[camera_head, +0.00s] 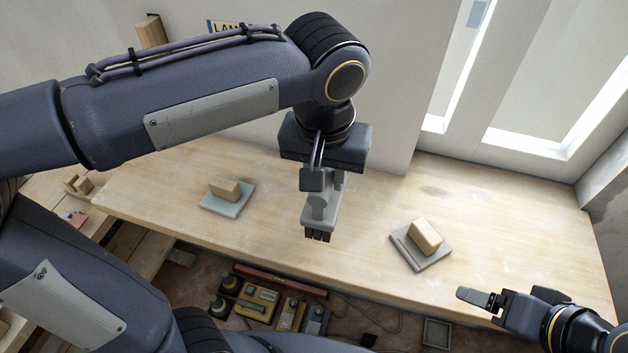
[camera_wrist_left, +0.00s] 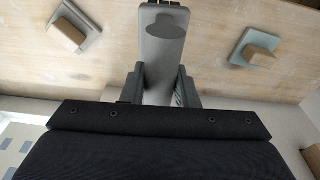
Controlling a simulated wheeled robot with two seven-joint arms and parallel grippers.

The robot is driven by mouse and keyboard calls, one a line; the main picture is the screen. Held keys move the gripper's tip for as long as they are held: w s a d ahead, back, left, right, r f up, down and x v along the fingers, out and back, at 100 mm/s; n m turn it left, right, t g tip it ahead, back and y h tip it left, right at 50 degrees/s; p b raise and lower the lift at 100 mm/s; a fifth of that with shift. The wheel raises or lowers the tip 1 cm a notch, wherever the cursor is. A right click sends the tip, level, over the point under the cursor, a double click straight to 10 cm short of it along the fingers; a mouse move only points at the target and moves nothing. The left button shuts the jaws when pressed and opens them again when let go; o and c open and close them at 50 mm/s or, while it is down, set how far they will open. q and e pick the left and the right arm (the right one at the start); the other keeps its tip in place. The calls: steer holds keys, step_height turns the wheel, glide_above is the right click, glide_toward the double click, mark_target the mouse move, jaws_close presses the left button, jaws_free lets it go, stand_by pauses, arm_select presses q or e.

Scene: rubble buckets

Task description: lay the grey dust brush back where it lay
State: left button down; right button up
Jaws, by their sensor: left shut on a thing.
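The grey dust brush (camera_head: 319,211) is held by my left gripper (camera_head: 322,182), with its dark end hanging downward over the middle of the workbench (camera_head: 290,170). In the left wrist view the brush (camera_wrist_left: 162,52) runs up between the two fingers of my left gripper (camera_wrist_left: 160,88), which is shut on it. A dark oval patch, perhaps a shadow, shows on the brush there. Whether the brush touches the bench is hard to tell. My right gripper (camera_head: 482,299) is near the bench's front right edge, seen from the side, with nothing visible in it.
A wooden block sits on a pale blue-green plate (camera_head: 216,207) to the left. Another sits on a grey plate (camera_head: 408,250) to the right. The bench between them is bare. Below the front edge are tools and yellow cases (camera_head: 257,302) on the floor.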

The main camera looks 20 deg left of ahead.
arm_select(q)
steer(key=w+a+f+p, duration=0.1)
steer(key=w+a+f, duration=0.2)
steer(key=f, duration=0.6)
steer(key=w, duration=0.2)
steer(key=shift+w+f, duration=0.15)
steer(key=shift+w, duration=0.15)
steer(key=shift+a, duration=0.1)
steer(key=c, duration=1.1)
jaws_free()
